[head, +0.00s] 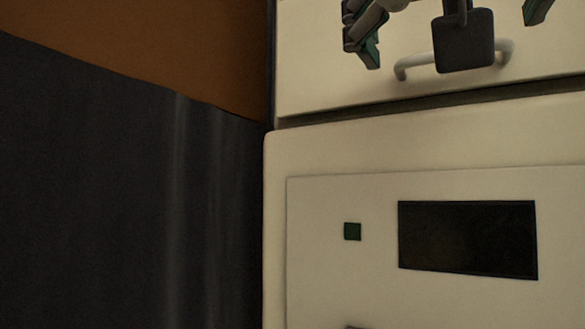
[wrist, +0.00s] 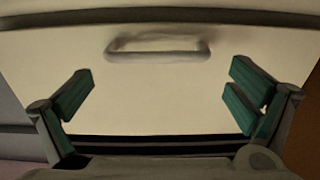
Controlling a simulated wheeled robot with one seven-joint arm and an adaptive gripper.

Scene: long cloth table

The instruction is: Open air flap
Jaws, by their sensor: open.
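The air flap is a cream panel (head: 320,62) at the top of the head view, with a pale bar handle (head: 415,68) on it. It fills most of the wrist view (wrist: 150,88), where its handle (wrist: 158,48) is seen whole. My gripper (head: 450,38) is in front of the flap, at the handle's height or a little above in the head view. In the wrist view my gripper (wrist: 158,100) has its fingers wide apart, with nothing between them, and the handle lies beyond them. I see no contact with the handle. Part of the handle is hidden behind my gripper in the head view.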

